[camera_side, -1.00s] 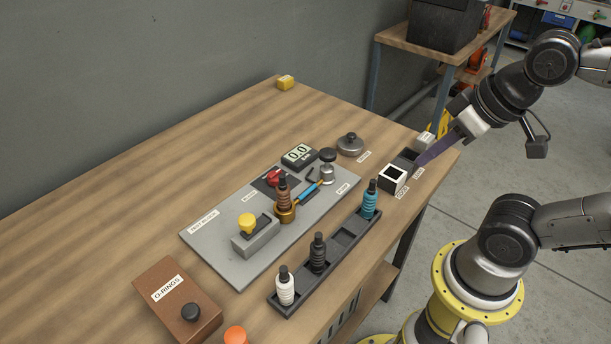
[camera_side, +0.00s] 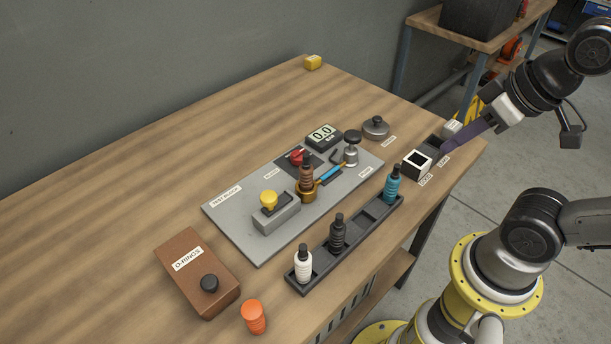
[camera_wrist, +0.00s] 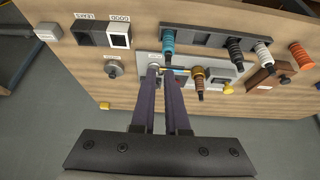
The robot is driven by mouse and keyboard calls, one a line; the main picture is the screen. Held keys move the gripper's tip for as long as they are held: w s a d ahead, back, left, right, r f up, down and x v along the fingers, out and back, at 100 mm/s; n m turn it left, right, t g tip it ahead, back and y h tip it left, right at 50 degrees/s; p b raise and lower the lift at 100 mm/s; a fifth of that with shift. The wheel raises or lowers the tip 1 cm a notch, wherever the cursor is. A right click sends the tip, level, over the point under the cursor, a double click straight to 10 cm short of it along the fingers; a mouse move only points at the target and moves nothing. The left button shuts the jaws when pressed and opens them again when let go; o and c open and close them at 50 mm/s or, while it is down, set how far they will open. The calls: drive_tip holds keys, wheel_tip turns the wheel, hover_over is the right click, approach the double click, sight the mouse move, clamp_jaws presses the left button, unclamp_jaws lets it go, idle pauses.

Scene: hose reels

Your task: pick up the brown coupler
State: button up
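The brown coupler (camera_side: 306,180), ribbed with a dark top, stands upright in a brass socket (camera_side: 308,194) on the grey test block plate. It also shows in the wrist view (camera_wrist: 199,85), right of my fingers. My gripper (camera_side: 446,149) has long purple fingers and is at the table's right end, by the small bins, well apart from the coupler. In the wrist view the two fingers of my gripper (camera_wrist: 161,76) are apart with an empty gap between them.
A dark rack (camera_side: 318,253) holds white, black and blue couplers in front of the plate. A yellow-topped clamp (camera_side: 271,208) and red knob (camera_side: 297,157) flank the brown coupler. An orange coupler (camera_side: 254,317) and brown O-rings box (camera_side: 198,272) stand at front left. The table's back left is clear.

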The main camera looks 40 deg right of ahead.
sight(306, 175)
drive_tip(key=o, duration=0.6)
drive_tip(key=shift+c, duration=0.2)
drive_tip(key=w+a+m+g+y, duration=0.3)
drive_tip(key=a+m+g+y, duration=0.45)
drive_tip(key=a+y, duration=0.4)
drive_tip(key=w+f+m+t+y, duration=0.2)
drive_tip(key=w+m+t+y, duration=0.15)
drive_tip(key=w+m, duration=0.45)
drive_tip(key=w+d+f+m+t+y, duration=0.2)
drive_tip(key=w+d+f+m+t, duration=0.35)
drive_tip(key=d+f+m, duration=0.2)
drive_tip(key=x, duration=1.3)
drive_tip(key=shift+a+f+n+g, duration=0.2)
drive_tip(key=shift+f+n+g, duration=0.15)
drive_tip(key=shift+n, duration=0.05)
